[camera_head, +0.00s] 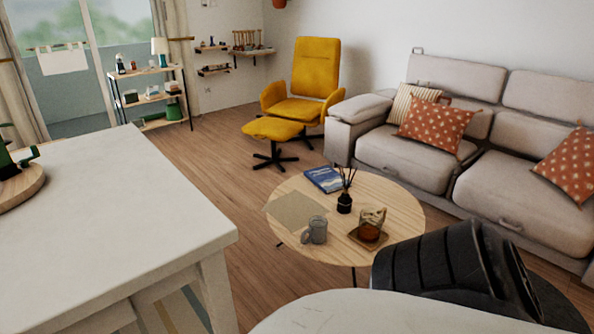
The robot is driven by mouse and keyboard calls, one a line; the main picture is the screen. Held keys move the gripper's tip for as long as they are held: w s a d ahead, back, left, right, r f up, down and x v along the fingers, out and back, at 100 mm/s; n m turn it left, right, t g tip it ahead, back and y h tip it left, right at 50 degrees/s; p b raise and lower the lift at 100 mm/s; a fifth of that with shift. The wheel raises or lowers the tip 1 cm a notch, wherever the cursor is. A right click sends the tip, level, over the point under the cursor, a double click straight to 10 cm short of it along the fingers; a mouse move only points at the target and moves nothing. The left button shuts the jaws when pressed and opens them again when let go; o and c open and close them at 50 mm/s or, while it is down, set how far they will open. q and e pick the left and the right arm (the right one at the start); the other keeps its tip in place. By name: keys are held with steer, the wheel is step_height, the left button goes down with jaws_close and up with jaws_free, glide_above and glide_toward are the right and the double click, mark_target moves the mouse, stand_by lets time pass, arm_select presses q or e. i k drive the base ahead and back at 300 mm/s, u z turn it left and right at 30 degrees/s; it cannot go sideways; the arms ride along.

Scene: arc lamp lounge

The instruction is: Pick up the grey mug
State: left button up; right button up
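The grey mug (316,230) stands upright on the round wooden coffee table (396,205), near its front left edge. Its handle points to the left. It stands at the corner of a flat beige sheet (293,211). A large dark part of my own body fills the lower right of the view, in front of the table's right edge. Neither of my grippers shows in the head view.
Beside the mug are a black reed diffuser (345,203), a glass on a square tray (369,230) and a blue book (324,179). A white table (130,215) fills the left. A grey sofa (405,158) and yellow armchair (313,75) stand behind. Wooden floor is open between them.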

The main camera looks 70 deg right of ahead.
mark_target(317, 230)
steer(key=z, duration=0.6)
steer(key=i, duration=0.75)
steer(key=z, duration=0.85)
steer(key=i, duration=0.5)
